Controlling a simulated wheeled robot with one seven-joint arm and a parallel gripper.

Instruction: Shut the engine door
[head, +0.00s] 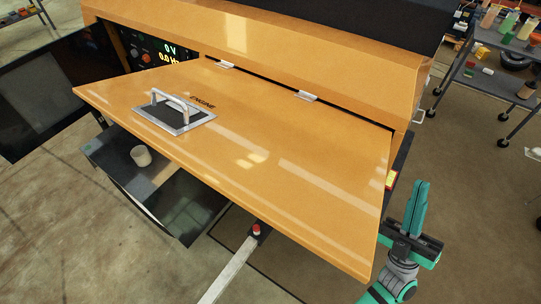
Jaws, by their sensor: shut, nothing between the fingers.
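The engine door (270,160) is a wide orange panel marked ENGINE. It is open, raised on two hinges along its upper edge and sticking out from the orange light tower body (290,50). A metal latch with a handle (175,110) sits on the door's left part. My gripper (417,209) is at the lower right, just beyond the door's right edge. Its green fingers are together, pointing up, with nothing between them. It appears apart from the door. The engine space under the door is mostly hidden by the panel.
A control panel (155,50) with lit readouts is at the upper left, beside an open dark door (40,100). A grey outrigger bar (230,270) reaches out in front. Shelving (490,80) stands at right; floor between is clear.

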